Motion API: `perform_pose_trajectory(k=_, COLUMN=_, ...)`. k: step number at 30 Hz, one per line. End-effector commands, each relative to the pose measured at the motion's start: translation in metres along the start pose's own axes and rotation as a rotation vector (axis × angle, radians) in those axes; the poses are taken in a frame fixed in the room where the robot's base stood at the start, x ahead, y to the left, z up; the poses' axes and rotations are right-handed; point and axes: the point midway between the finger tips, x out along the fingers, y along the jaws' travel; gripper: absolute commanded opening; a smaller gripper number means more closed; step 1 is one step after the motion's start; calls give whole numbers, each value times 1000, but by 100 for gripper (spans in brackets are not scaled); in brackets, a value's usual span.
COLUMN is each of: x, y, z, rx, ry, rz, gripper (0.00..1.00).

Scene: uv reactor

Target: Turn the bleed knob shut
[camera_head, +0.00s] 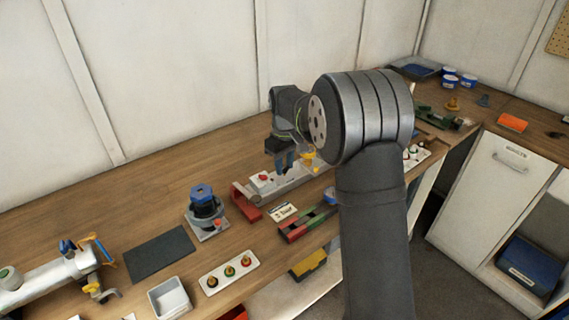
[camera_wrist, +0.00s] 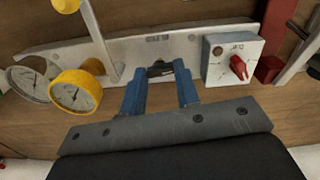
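My gripper (camera_head: 284,164) is over the pale plate (camera_head: 290,181) on the bench, fingers down. In the wrist view its two blue fingers (camera_wrist: 161,75) are spread apart with a gap between them. A small dark part (camera_wrist: 158,69) on the pale plate shows in that gap, near the fingertips; I cannot tell whether they touch it. A red knob (camera_wrist: 238,67) sits on a white box with lettering, right of the fingers. It also shows in the head view (camera_head: 264,177). No knob has a readable "bleed" label, so I cannot tell which one it is.
A yellow gauge (camera_wrist: 76,91) and a grey gauge (camera_wrist: 28,84) stand left of the fingers, near an upright post (camera_wrist: 103,42). A red block (camera_wrist: 273,40) is at the right. A blue-topped device (camera_head: 205,205) and a dark mat (camera_head: 157,252) lie farther left.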

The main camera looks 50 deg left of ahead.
Motion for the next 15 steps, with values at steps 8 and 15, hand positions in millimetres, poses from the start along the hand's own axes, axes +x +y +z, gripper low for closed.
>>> perform_pose_trajectory(k=8, x=0, y=0, z=0, rx=108, ry=0, rz=1, gripper=6)
perform_pose_trajectory(k=15, x=0, y=0, z=0, rx=157, ry=1, rz=1, gripper=6)
